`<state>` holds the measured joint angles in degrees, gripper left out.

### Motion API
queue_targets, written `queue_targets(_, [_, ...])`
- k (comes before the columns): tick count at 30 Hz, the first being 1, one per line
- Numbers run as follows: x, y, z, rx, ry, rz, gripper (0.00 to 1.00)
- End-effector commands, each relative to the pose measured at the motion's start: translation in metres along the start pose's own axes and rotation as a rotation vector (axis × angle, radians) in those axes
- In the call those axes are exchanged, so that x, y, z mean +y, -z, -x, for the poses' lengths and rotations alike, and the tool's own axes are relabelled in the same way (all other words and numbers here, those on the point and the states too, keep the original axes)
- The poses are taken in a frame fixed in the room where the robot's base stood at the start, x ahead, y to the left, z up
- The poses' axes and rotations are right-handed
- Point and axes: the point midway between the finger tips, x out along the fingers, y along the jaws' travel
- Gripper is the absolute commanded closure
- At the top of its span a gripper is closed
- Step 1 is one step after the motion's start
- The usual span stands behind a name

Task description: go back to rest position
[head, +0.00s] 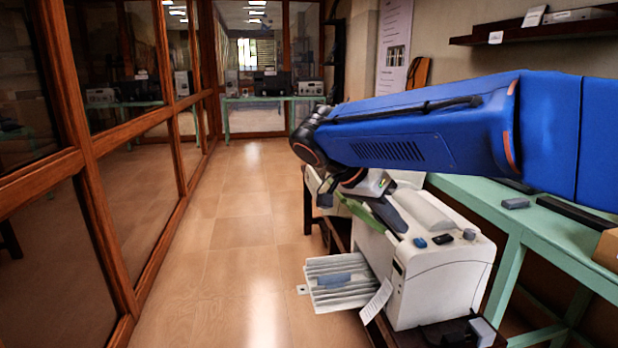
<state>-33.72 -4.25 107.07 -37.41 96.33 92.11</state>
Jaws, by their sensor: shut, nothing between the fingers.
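My blue arm (420,125) reaches in from the right edge across the upper right of the head view. Its black joint (312,138) is at the left end, above the floor's right side. A smaller dark part of my arm shows just below that joint, over the back of a white machine (440,272). No held object shows.
The white machine stands on a low dark table, its ribbed tray (340,284) jutting left. A green table (545,225) holds small dark items at right. A wood-framed glass wall (100,150) lines the left. The tiled floor (235,240) between is clear.

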Motion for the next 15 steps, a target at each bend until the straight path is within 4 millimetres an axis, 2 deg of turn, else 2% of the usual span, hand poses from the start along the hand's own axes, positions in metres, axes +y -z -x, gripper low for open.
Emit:
queue_targets(1, [0.016, 0.001, -0.013, -0.037, 0.016, 0.041, 1.00])
queue_targets(3, [0.032, -0.002, -0.029, -0.084, 0.045, 0.113, 1.00])
queue_targets(8, [0.068, -0.015, -0.061, -0.177, 0.134, 0.264, 1.00])
queue_targets(15, [0.114, -0.045, -0.101, -0.259, 0.309, 0.458, 1.00])
